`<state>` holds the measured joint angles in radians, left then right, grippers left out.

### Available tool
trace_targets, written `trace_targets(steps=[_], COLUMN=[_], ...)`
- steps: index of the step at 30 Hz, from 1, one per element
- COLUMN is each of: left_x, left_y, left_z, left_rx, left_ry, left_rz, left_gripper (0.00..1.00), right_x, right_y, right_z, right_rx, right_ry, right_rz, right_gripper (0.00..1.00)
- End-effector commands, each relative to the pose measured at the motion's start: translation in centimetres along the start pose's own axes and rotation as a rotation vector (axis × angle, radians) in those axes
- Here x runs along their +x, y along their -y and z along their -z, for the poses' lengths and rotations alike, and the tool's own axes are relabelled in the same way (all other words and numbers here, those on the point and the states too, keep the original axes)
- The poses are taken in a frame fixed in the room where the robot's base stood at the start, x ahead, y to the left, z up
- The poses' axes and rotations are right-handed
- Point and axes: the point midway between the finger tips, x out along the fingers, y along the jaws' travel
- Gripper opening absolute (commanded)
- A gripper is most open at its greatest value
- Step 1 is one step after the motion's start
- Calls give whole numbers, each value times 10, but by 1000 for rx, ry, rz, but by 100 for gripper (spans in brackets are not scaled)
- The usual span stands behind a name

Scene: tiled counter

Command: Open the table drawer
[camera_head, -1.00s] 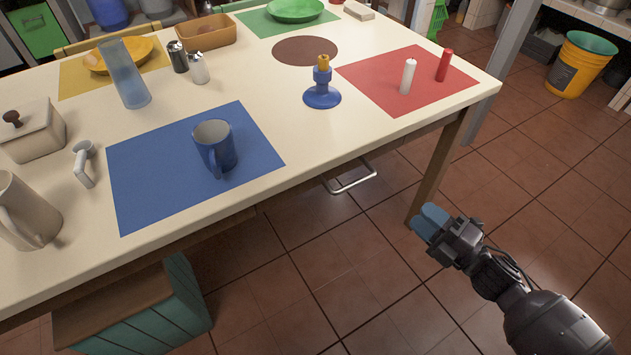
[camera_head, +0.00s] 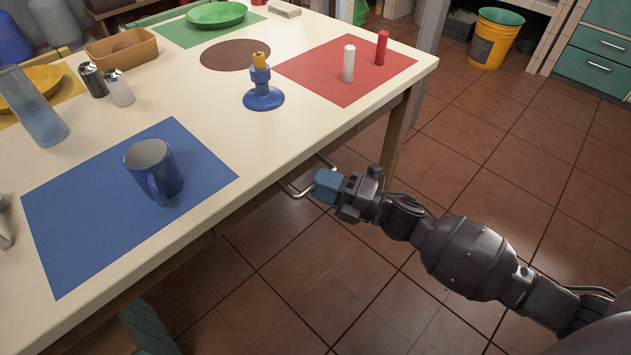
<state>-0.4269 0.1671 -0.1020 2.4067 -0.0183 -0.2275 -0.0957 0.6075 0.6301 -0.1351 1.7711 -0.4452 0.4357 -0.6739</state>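The cream table (camera_head: 222,134) fills the left and middle of the head view. Its drawer handle (camera_head: 297,191), a metal bar, sticks out below the table's front edge. The drawer front is hidden under the tabletop. My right gripper (camera_head: 326,186), with blue fingertips, is at the handle, over its right part. The fingertips overlap the bar in the picture. Whether they touch it or are closed around it cannot be made out. My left gripper is not in view.
A blue mug (camera_head: 154,171) stands on a blue mat near the front edge. A blue candle holder (camera_head: 262,92) and white (camera_head: 348,64) and red (camera_head: 382,48) candles stand further back. A table leg (camera_head: 396,140) is just right of the handle. Open tiled floor lies in front.

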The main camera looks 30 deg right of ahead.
Motion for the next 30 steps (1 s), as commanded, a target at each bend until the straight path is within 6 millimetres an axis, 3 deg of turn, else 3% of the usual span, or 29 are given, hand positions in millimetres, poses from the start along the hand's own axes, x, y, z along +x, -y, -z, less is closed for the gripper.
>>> trace_targets(steps=[6, 15, 23, 30], left_x=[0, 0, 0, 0], left_y=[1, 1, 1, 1], left_z=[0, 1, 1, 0], left_rx=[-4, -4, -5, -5], left_ry=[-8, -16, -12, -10], left_rz=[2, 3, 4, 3], left_gripper=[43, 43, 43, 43], right_x=[15, 16, 16, 16], right_y=[1, 0, 0, 0], right_z=[0, 0, 0, 0], right_rx=[1, 1, 1, 1], right_ry=[0, 0, 0, 0], right_rz=[1, 1, 1, 1], right_gripper=[38, 38, 0, 0])
